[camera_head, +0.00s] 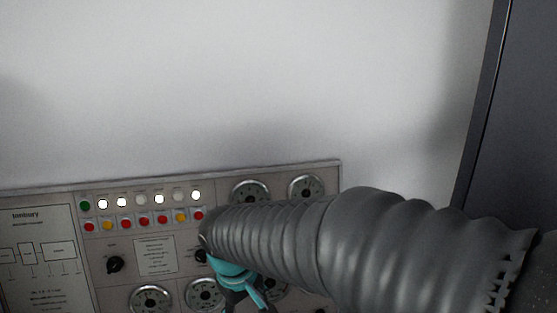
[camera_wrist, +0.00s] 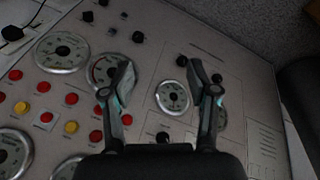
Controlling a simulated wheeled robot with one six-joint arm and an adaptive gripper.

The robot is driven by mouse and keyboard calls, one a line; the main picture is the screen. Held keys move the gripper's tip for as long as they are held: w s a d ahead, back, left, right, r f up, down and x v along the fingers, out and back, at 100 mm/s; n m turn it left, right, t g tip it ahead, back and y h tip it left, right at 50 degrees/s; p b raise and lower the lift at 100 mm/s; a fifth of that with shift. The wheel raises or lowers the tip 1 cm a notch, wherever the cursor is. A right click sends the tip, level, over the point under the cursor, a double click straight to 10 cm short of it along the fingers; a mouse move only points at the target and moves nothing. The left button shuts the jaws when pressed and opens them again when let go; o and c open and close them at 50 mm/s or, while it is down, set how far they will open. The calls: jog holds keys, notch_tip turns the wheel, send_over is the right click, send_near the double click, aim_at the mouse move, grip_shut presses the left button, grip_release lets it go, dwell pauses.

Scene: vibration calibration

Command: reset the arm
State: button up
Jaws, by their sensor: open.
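My arm, in a grey ribbed sleeve, reaches in from the right in the head view and covers part of the control panel (camera_head: 220,182). My gripper (camera_wrist: 164,88) is open in the wrist view, its two dark fingers apart with nothing between them. It is in front of the panel, over the area of the round dials. In the head view only its teal part and dark lower pieces (camera_head: 245,290) show, at the bottom centre. I cannot tell how far the fingertips are from the panel.
The panel carries several round dials (camera_head: 151,300), black knobs (camera_head: 114,264), and rows of red, yellow, white and green buttons (camera_head: 143,222). Several white lamps are lit. A dark upright edge (camera_head: 484,100) stands at the right. The pale wall (camera_head: 230,80) above the panel is clear.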

jog(key=s+d+r+m+t, duration=0.1)
jog(key=s+d+m, duration=0.1)
jog(key=s+d, duration=0.2)
jog(key=s+d+r+m+t, duration=0.1)
jog(key=s+d+r+m, duration=0.1)
jog(key=d, duration=0.8)
jog(key=s+d+r+m+t+y, duration=0.1)
jog(key=s+d+r+m, duration=0.1)
jog(key=s+d+m, duration=0.2)
jog(key=s+d, duration=0.2)
jog(key=d, duration=0.2)
jog(key=shift+a, duration=0.1)
dwell(1.3)
